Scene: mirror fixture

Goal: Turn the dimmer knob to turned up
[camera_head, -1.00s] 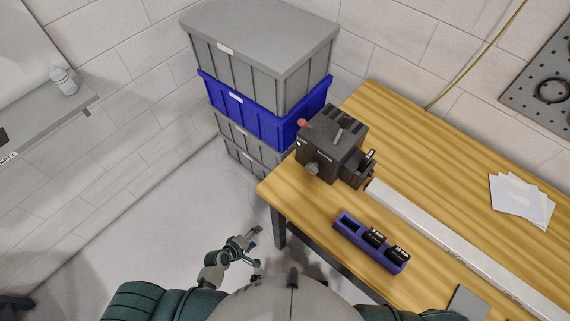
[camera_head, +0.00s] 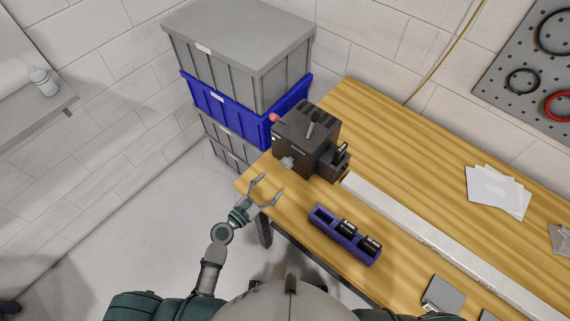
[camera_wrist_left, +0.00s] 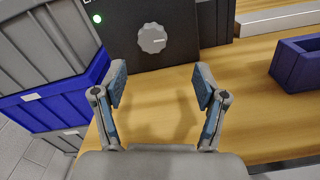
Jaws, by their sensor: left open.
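The dimmer knob (camera_head: 287,163) is a grey, scalloped knob on the front face of a dark box (camera_head: 302,140) at the table's left end. It also shows in the left wrist view (camera_wrist_left: 152,38), with a pale mark pointing right. My left gripper (camera_head: 268,189) is open and empty over the table's front left edge, short of the knob and apart from it. In the left wrist view its fingers (camera_wrist_left: 160,85) stand wide apart, with the knob ahead between and beyond the tips. My right gripper is not in view.
The wooden table (camera_head: 400,150) carries a purple tray (camera_head: 322,219) with black items, a long pale bar (camera_head: 430,235) and papers (camera_head: 495,190). Stacked grey and blue crates (camera_head: 222,98) stand left of the box. A red-tipped part (camera_head: 274,118) sticks out at the box's left.

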